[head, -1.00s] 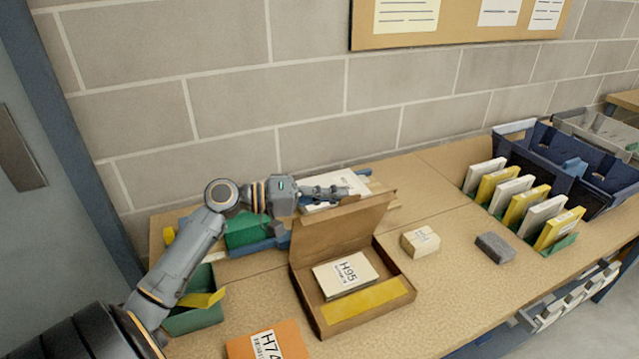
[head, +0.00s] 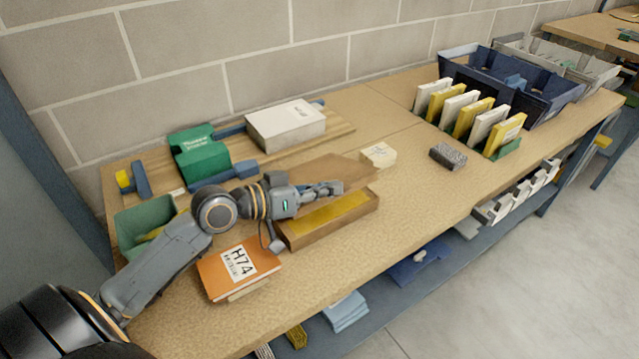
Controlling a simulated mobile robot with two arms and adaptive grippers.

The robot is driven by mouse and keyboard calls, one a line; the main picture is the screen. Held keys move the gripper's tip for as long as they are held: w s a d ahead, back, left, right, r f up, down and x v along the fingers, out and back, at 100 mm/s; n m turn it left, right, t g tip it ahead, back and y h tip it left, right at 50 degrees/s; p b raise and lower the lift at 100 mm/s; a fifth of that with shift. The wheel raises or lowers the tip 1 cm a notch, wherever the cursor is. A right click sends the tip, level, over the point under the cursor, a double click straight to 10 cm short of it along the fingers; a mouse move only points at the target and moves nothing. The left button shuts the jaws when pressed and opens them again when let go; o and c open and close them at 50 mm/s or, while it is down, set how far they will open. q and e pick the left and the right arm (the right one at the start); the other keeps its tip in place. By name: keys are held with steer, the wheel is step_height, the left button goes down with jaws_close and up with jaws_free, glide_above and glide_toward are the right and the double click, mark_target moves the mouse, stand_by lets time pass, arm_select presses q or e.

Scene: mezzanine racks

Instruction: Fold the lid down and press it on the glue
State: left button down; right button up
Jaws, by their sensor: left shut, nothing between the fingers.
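The brown cardboard box (head: 300,241) stands on the workbench with its lid (head: 337,170) tilted partway over it. A yellow glue strip (head: 330,212) along the box's front shows uncovered. The inside behind the strip is hidden by the lid and my gripper. My left gripper (head: 338,188) is shut and empty, over the lid's front part. I cannot tell whether its fingers touch the lid. My right gripper is not in view.
An orange book (head: 238,268) marked H74 lies left of the box. A small cream block (head: 379,155) and a grey block (head: 448,156) lie to the right. Bare tabletop lies in front of the box.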

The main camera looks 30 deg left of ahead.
arm_select(q)
steer(key=shift+d+f+b, duration=0.2)
steer(key=shift+f+b, duration=0.05)
steer(key=shift+f, duration=0.4)
steer(key=shift+d+f+b, duration=0.15)
steer(key=shift+f+b, duration=0.05)
steer(key=shift+f, duration=0.45)
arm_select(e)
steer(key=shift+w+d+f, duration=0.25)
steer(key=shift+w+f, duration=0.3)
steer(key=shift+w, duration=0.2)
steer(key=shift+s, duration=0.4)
